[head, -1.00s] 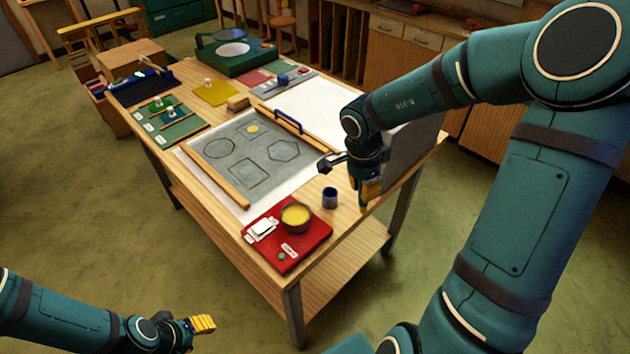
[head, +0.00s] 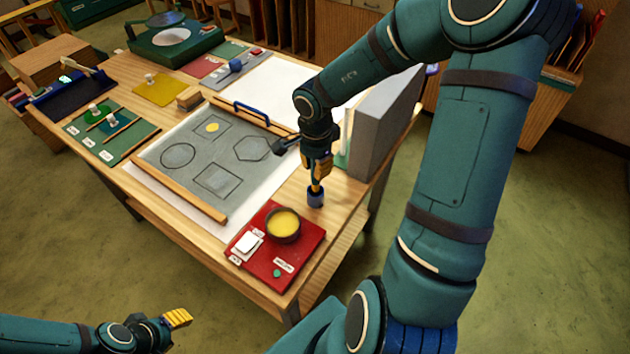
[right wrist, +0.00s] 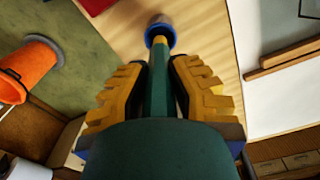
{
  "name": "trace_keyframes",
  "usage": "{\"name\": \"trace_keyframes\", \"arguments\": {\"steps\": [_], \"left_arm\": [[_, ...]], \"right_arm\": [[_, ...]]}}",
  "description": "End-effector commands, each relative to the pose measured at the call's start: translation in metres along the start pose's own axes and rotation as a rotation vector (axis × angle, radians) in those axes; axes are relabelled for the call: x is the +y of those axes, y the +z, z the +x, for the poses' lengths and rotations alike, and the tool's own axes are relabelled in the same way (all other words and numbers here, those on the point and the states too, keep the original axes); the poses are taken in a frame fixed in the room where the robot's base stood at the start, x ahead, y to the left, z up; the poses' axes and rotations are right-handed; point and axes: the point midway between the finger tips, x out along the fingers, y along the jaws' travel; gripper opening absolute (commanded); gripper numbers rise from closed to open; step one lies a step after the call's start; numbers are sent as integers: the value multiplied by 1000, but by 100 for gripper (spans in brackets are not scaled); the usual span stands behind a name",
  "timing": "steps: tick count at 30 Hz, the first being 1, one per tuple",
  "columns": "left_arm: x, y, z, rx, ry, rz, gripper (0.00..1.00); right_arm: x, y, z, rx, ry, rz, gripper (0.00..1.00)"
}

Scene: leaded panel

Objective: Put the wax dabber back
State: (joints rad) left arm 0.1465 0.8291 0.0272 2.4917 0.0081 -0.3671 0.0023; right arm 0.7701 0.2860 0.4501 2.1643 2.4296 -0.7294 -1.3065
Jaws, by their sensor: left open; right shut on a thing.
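My right gripper (head: 317,165) is shut on the wax dabber (right wrist: 158,85), a slim green stick held upright with a yellow lower part. The yellow part also shows in the head view (head: 315,187) below the fingers. A small dark blue cup (head: 315,200) stands on the table directly under it, and in the right wrist view the cup (right wrist: 159,28) lies at the dabber's far end. The tip is at the cup's mouth; how deep it sits is hidden. My left gripper (head: 178,318) is open and empty, off the table at the lower left.
A red tray (head: 303,250) with a bowl of yellow wax (head: 284,223) stands close to the cup, in front. A tall grey block (head: 385,125) stands to its right. The grey panel sheet (head: 190,155) with wooden strips lies to the left.

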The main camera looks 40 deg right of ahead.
Motion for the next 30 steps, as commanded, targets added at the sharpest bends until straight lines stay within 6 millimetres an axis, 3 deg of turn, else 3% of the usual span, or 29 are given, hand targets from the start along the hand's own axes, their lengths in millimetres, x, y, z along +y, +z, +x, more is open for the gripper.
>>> {"name": "trace_keyframes", "arguments": {"steps": [9, 20, 21, 23, 30], "left_arm": [[-8, 3, 23, 0, -5, -1, 47], [-6, 2, 19, 0, -4, 0, 47], [-6, 2, 19, 0, -4, 0, 47], [-6, 2, 19, 0, -4, 0, 47], [-6, 3, 20, -1, -4, 0, 47]], "right_arm": [[0, 0, 45, 0, 0, -1, 0], [0, 0, 46, 0, 1, -2, 0], [0, 0, 47, 0, 0, -2, 24], [0, 0, 47, 1, 0, -1, 44], [0, 0, 47, 1, 0, -1, 44]]}}
